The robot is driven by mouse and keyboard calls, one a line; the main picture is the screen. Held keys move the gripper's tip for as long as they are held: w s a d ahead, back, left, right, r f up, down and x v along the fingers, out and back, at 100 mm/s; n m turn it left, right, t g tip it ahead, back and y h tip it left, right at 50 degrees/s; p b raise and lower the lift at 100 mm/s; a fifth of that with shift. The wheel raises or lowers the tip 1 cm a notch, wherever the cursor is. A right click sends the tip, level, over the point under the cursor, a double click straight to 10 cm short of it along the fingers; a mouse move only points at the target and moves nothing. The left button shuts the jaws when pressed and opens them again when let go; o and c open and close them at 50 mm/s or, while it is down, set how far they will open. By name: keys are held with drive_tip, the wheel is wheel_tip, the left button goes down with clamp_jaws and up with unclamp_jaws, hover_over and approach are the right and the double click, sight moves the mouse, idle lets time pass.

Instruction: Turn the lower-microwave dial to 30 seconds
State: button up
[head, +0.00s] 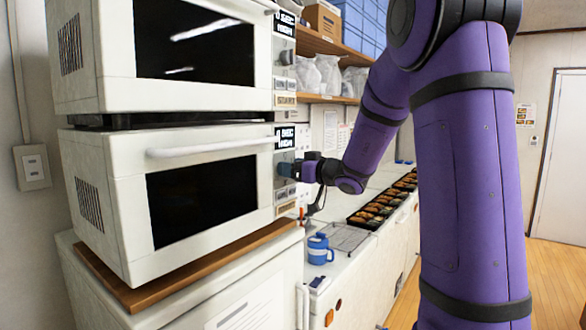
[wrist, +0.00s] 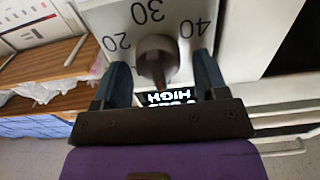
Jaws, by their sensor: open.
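The lower microwave (head: 110,190) is white with a dark door window and stands on a wooden board. Its display (head: 285,137) reads 0 SEC, HIGH, and shows upside down in the wrist view (wrist: 168,97). The round grey-brown dial (wrist: 155,58) has the numbers 20, 30 and 40 printed around it. The dial's narrow ridge points toward the display. My gripper (head: 286,169) is at the control panel and hides the dial in the head view. In the wrist view my gripper (wrist: 162,64) is open, with one finger on each side of the dial. Finger contact is unclear.
The upper microwave (head: 90,60) sits directly above. The lower door's white handle (head: 215,147) runs left of the panel. A blue mug (head: 319,250), a wire rack (head: 347,238) and bento trays (head: 372,214) stand on the counter to the right. Wooden shelves (head: 318,42) are behind.

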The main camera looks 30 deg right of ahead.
drive_tip(key=shift+c, duration=0.4)
drive_tip(key=c, duration=0.8)
